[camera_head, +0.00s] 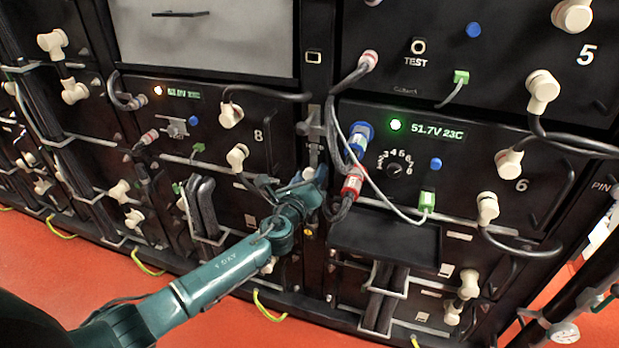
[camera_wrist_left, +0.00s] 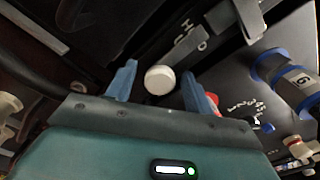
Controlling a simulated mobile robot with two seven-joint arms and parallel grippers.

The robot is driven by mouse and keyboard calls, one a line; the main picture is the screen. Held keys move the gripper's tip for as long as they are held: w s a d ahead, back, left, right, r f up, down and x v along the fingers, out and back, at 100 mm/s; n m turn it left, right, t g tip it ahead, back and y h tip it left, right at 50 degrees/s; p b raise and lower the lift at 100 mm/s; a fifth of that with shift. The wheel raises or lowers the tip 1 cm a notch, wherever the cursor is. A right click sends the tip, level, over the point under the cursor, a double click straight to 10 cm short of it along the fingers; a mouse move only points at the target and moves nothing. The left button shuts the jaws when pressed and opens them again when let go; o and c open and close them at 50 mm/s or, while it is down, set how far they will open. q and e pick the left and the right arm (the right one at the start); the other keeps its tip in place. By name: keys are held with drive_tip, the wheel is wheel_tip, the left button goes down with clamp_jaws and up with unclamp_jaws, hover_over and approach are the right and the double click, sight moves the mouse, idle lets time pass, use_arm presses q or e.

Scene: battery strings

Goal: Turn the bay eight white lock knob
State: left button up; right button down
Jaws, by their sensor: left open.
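The bay eight panel (camera_head: 215,165) is black, marked 8, with a lit orange lamp and green readout. A round white knob (camera_wrist_left: 160,80) shows in the left wrist view, between the two blue fingertips of my left gripper (camera_wrist_left: 157,74). My left gripper is open around the knob; I cannot tell whether either finger touches it. In the head view, my left gripper (camera_head: 299,186) is at the post right of bay eight, and a small white piece (camera_head: 308,172) shows at its tip. The gripper partly hides the knob there. My right gripper is not in view.
Bay six (camera_head: 470,160) is to the right, with a blue plug (camera_head: 360,138) and a red plug (camera_head: 352,181) close to my left gripper. Black cables (camera_head: 335,120) hang beside the post. A black tray (camera_head: 385,245) juts out below bay six. The red floor (camera_head: 220,325) is open in front.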

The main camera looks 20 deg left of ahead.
use_arm(q)
drive_tip(key=shift+w, duration=0.3)
drive_tip(key=shift+c, duration=0.5)
drive_tip(key=c, duration=0.9)
drive_tip(key=shift+o, duration=0.2)
